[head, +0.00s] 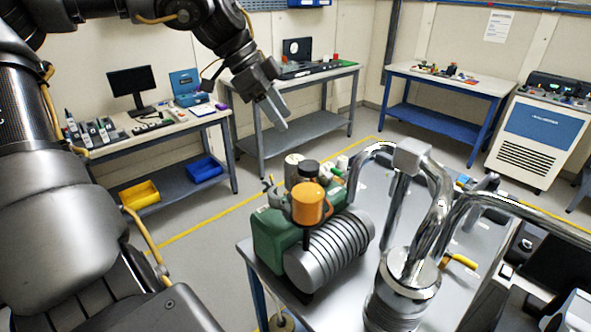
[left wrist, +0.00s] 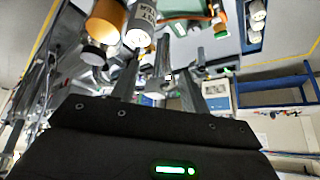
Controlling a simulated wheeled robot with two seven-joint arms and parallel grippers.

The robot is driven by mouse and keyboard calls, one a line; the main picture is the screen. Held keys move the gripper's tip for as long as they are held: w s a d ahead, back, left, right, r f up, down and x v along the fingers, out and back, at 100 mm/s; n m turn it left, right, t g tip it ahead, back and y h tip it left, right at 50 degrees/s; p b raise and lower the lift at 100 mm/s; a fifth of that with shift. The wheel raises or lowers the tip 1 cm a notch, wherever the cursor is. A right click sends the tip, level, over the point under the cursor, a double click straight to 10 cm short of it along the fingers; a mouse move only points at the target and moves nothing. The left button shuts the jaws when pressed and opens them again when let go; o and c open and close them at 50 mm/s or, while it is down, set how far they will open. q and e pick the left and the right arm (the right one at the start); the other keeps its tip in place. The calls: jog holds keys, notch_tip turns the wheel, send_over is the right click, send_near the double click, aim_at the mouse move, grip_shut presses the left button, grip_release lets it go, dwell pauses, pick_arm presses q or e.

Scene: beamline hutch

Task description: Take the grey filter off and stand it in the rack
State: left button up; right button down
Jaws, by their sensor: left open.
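A pale grey cylinder with dark print (left wrist: 141,27), likely the grey filter, shows at the top of the left wrist view, beside an orange cylinder (left wrist: 107,21). In the head view a pale cylinder (head: 293,168) stands behind the orange one (head: 307,203) on the green pump (head: 272,240). I cannot be sure it is the same one. My left gripper (head: 274,113) is open and empty, in the air above and beyond the pump, touching nothing. Small white cylinders (head: 341,163) stand behind the pump, perhaps in the rack; I cannot tell. My right gripper is out of view.
Chrome pipes (head: 437,195) rise from a flanged vessel (head: 400,290) right of the pump. The ribbed grey motor (head: 330,250) lies in front of the pump on the metal table (head: 250,247). Benches (head: 215,123) line the far wall. Open floor lies between.

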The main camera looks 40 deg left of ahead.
aim_at(287, 159)
pick_arm(q)
jog(key=shift+g+y, duration=0.5)
jog(key=d+f, duration=0.1)
jog(key=s+d+f, duration=0.1)
jog(key=d+f+p, duration=0.1)
jog(key=f, duration=0.1)
jog(key=shift+s+d+f, duration=0.1)
jog(key=shift+s+d, duration=0.15)
jog(key=shift+d+f+p, duration=0.15)
jog(key=shift+f+p, duration=0.2)
jog(key=shift+p, duration=0.15)
jog(key=p+x, duration=0.1)
jog(key=x, duration=0.2)
jog(key=shift+f, duration=0.35)
jog(key=shift+w+d+f, duration=0.1)
jog(key=shift+w+f, duration=0.05)
jog(key=shift+f, duration=0.2)
